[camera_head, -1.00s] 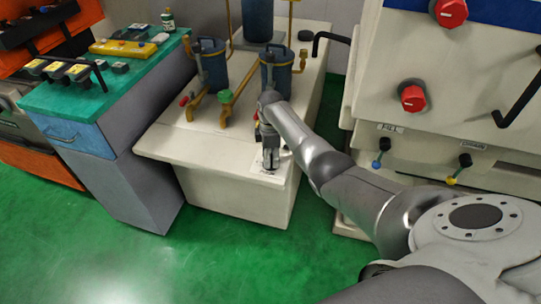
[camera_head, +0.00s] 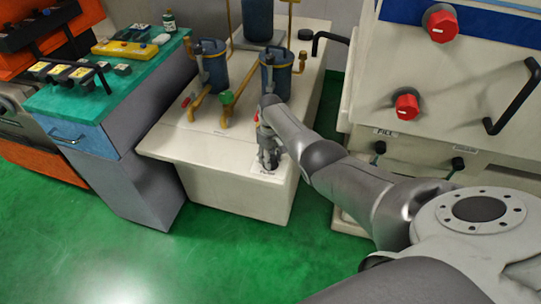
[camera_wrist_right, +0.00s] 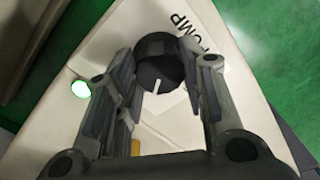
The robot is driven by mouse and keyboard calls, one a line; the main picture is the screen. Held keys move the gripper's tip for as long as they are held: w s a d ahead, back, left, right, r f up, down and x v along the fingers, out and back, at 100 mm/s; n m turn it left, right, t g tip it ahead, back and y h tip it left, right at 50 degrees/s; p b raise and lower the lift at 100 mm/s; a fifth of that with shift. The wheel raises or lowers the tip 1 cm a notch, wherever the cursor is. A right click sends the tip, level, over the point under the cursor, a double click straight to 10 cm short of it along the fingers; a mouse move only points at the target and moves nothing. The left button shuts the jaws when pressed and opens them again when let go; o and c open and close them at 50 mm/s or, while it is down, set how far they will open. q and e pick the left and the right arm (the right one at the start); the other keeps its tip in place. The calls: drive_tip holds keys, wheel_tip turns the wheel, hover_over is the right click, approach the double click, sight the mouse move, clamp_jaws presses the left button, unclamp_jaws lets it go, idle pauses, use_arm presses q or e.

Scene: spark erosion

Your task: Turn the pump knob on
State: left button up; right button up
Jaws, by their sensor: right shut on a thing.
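The pump knob (camera_wrist_right: 160,62) is a round black knob with a white pointer line, in the right wrist view. It sits on a pale surface beside a printed PUMP label (camera_wrist_right: 195,32). My right gripper (camera_wrist_right: 158,66) has its fingers on both sides of the knob, shut on it. In the head view my right gripper (camera_head: 268,160) points down at the front right corner of the cream tank unit (camera_head: 230,190). The knob is hidden there by the gripper. My left gripper is not in view.
Blue filter canisters (camera_head: 213,68) with yellow pipes and a green valve (camera_head: 227,97) stand behind the gripper. A cream machine with red knobs (camera_head: 405,105) and a black handle (camera_head: 515,95) is at the right. A green-topped cabinet (camera_head: 100,85) is at the left.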

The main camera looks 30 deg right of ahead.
drive_tip(key=m, duration=0.6)
drive_tip(key=shift+m+p, duration=0.3)
drive_tip(key=shift+p, duration=0.1)
drive_tip(key=shift+r, duration=0.1)
idle(0.3)
drive_tip(key=o, duration=1)
wheel_tip(320, 180, up, 12)
drive_tip(key=shift+f, duration=0.1)
idle(0.5)
